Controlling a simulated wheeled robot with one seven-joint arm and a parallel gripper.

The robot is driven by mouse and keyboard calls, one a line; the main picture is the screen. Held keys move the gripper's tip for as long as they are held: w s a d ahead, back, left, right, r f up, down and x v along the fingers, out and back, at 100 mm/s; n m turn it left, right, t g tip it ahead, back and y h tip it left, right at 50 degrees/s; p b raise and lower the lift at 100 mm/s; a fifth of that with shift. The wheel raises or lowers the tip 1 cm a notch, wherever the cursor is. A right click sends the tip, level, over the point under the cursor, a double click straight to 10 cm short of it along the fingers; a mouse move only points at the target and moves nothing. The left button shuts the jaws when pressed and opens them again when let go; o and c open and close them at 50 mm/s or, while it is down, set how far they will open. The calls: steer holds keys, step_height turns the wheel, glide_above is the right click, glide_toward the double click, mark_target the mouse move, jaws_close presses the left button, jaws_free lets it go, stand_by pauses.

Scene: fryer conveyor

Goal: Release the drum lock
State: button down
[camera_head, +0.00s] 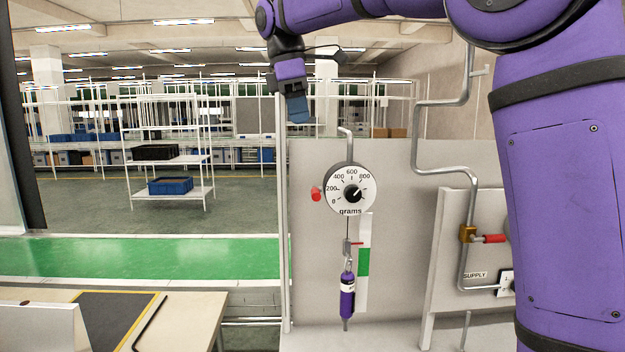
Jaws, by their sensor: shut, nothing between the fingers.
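A round white dial marked "grams" (350,205) hangs from a bent grey pipe on a grey wall panel, with a black knob at its centre. A red knob (316,194) sticks out at the dial's left side; I cannot tell whether this is the drum lock. Below the dial, a purple cylinder (347,301) with a white band hangs from a thin line beside a white and green strip (363,262). My gripper (297,116) points down, above and left of the dial, clear of it. It is shut and empty.
At the right, a pipe carries a brass valve (467,234) with a red handle, by a "SUPPLY" label (475,275). A table (195,315) with a black rod (149,321) stands at the lower left. A rack (170,160) with bins stands beyond the green floor lane.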

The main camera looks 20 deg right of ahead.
mark_target(315, 190)
steer(key=d+f, duration=0.1)
steer(key=f, duration=0.8)
steer(key=d+f, duration=0.1)
steer(key=f, duration=0.3)
steer(key=shift+s+d+f, duration=0.25)
steer(key=shift+s+d, duration=0.05)
steer(key=shift+s, duration=0.1)
steer(key=shift+s, duration=0.1)
